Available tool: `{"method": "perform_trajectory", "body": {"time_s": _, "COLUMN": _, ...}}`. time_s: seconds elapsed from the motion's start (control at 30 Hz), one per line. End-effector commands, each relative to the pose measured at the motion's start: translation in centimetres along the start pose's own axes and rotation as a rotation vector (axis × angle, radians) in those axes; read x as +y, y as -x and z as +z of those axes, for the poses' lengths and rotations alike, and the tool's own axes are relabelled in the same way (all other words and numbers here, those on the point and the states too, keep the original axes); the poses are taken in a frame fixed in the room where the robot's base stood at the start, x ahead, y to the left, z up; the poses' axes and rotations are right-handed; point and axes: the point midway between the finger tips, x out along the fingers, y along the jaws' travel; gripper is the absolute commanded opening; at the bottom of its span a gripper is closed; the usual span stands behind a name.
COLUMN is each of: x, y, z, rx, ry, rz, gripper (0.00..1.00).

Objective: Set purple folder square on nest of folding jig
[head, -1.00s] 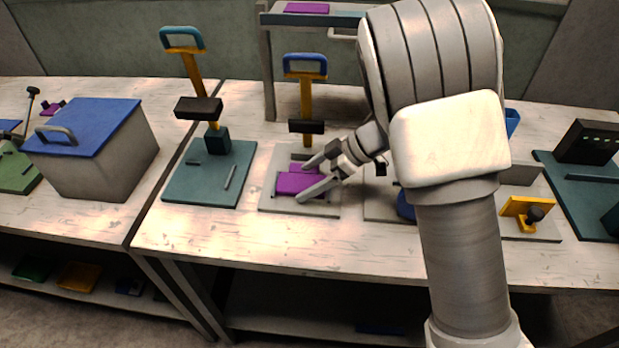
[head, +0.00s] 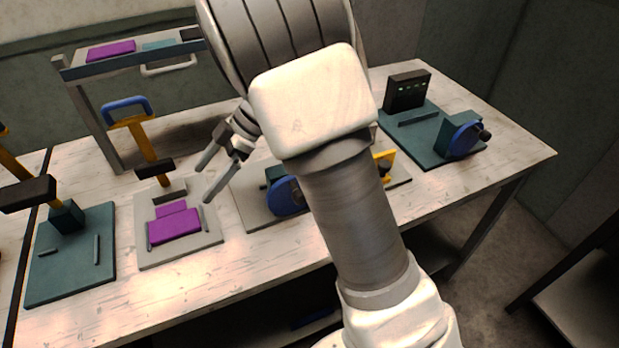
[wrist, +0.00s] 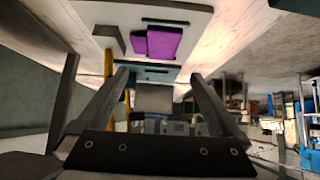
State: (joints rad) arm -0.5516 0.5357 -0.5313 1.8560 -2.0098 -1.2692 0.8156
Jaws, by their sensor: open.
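The purple folder (head: 175,228) lies flat on the grey plate of a folding jig (head: 185,254), between two short dark rails. Its edges look roughly in line with the rails; a narrower purple part shows behind the wider one. The jig has a yellow lever with a blue handle (head: 127,103) and a dark block, raised behind the folder. My gripper (head: 203,186) is open and empty, above and to the right of the folder, apart from it. In the wrist view the folder (wrist: 165,42) lies on the plate beyond my open fingers (wrist: 160,76).
A similar press on a teal plate (head: 70,280) stands left. A grey plate with a blue wheel (head: 286,196) stands right, partly behind my arm. A teal station (head: 430,150) stands far right. A raised shelf (head: 75,70) behind carries another purple piece (head: 111,49).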

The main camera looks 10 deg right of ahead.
Motion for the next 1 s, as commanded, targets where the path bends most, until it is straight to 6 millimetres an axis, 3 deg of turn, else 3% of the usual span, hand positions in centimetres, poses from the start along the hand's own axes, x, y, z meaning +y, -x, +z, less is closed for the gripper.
{"method": "perform_trajectory", "body": {"time_s": 0.17, "x": 3.5, "y": 3.3, "z": -2.1, "rx": 0.043, "ry": 0.014, "rz": 0.244, "gripper": 1.00}}
{"method": "perform_trajectory", "body": {"time_s": 0.33, "x": 8.0, "y": 11.4, "z": -4.2, "rx": 0.072, "ry": -0.037, "rz": 0.664, "gripper": 1.00}}
{"method": "perform_trajectory", "body": {"time_s": 0.5, "x": 8.8, "y": 20.7, "z": -3.9, "rx": 0.047, "ry": -0.186, "rz": 1.025, "gripper": 1.00}}
{"method": "perform_trajectory", "body": {"time_s": 0.63, "x": 6.5, "y": 26.6, "z": -2.2, "rx": 0.003, "ry": -0.359, "rz": 1.231, "gripper": 1.00}}
{"method": "perform_trajectory", "body": {"time_s": 0.77, "x": 2.1, "y": 30.5, "z": 0.1, "rx": -0.052, "ry": -0.568, "rz": 1.360, "gripper": 1.00}}
{"method": "perform_trajectory", "body": {"time_s": 0.9, "x": -4.1, "y": 31.8, "z": 2.6, "rx": -0.115, "ry": -0.814, "rz": 1.408, "gripper": 1.00}}
{"method": "perform_trajectory", "body": {"time_s": 1.0, "x": -9.0, "y": 31.0, "z": 3.8, "rx": -0.156, "ry": -0.987, "rz": 1.384, "gripper": 1.00}}
